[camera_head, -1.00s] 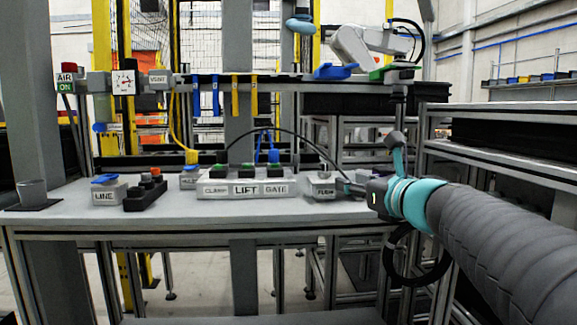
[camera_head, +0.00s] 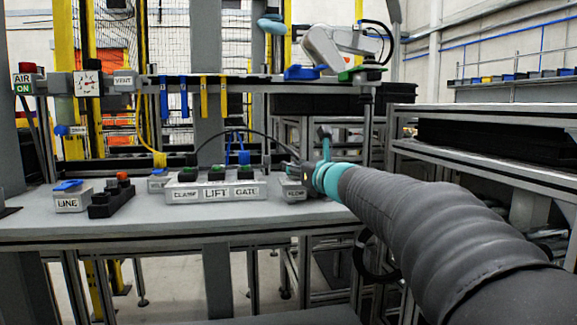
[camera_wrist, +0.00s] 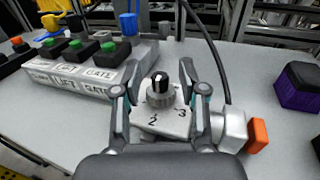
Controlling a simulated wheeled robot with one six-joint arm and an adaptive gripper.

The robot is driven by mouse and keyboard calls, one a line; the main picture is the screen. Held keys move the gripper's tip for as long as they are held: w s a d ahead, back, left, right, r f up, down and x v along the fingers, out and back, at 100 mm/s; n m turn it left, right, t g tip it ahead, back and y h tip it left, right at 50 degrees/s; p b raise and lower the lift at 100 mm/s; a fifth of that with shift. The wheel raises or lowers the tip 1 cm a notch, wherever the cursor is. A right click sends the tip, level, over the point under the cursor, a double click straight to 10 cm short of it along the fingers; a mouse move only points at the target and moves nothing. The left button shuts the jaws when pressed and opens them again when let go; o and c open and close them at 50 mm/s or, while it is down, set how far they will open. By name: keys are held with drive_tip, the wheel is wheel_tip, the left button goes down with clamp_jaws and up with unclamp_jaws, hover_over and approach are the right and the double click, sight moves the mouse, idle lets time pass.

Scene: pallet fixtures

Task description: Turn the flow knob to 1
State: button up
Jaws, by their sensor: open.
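The flow knob (camera_wrist: 160,90) is a dark, ridged knob with a pale pointer mark, on a small light grey box (camera_wrist: 182,124). The digits 2 and 3 show on the box's near side; a 1 cannot be made out. In the wrist view my gripper (camera_wrist: 160,84) is open, with one finger on each side of the knob and apart from it. In the head view the flow box (camera_head: 293,191) sits at the right of the bench, and my wrist hides part of it and the knob.
Left of the flow box is a panel (camera_head: 215,191) marked CLAMP, LIFT and GATE with green-topped switches. An orange-ended fitting (camera_wrist: 257,135) and a purple-black block (camera_wrist: 298,88) are at right. A dark cable (camera_wrist: 212,50) arcs behind. A LINE box (camera_head: 68,198) stands far left.

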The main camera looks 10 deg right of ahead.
drive_tip(key=shift+w+a, duration=0.15)
drive_tip(key=shift+w, duration=0.35)
clamp_jaws()
